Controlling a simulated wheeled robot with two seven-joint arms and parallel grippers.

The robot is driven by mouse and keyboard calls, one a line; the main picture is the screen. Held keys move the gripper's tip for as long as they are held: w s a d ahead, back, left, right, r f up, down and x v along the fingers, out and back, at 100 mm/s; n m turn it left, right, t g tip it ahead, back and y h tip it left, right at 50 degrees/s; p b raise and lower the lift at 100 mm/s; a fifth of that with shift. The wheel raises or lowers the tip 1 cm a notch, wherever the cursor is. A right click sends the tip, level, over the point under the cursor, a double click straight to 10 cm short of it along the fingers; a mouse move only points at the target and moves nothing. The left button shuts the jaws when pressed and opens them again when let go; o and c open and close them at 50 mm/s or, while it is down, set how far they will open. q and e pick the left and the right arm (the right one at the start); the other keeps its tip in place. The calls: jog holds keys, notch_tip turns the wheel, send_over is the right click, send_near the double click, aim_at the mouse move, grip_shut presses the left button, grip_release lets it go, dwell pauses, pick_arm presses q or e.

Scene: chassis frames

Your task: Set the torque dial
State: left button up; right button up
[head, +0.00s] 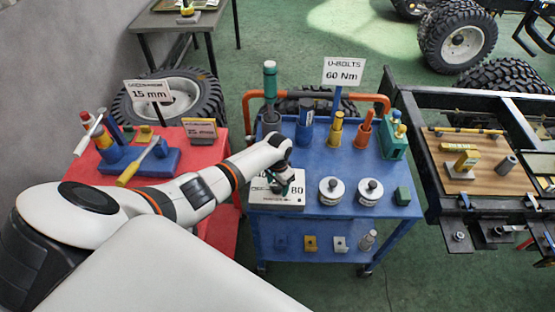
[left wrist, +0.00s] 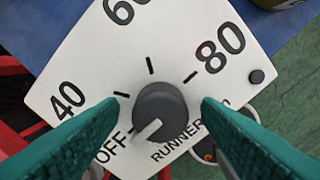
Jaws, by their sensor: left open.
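The torque dial is a dark grey round knob (left wrist: 165,100) on a white panel (left wrist: 95,60) in the left wrist view. Its white pointer mark is at the lower left, towards OFF. In the head view my left gripper (head: 284,180) is over the white dial box (head: 262,197) on the blue cart, hiding the knob. My right gripper is not in view.
The blue cart (head: 325,208) carries a sign (head: 344,71) reading U-BOLTS 60 Nm, several upright tools behind the box, and two round silver weights (head: 332,190) to its right. A red table (head: 95,170) with a 15 mm sign (head: 148,91) is at left, a chassis frame (head: 430,205) at right.

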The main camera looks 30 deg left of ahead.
aim_at(277, 185)
pick_arm(q)
jog(key=shift+r, duration=0.15)
notch_tip(277, 185, up, 12)
jog(key=b, duration=0.1)
dwell(0.3)
dwell(0.3)
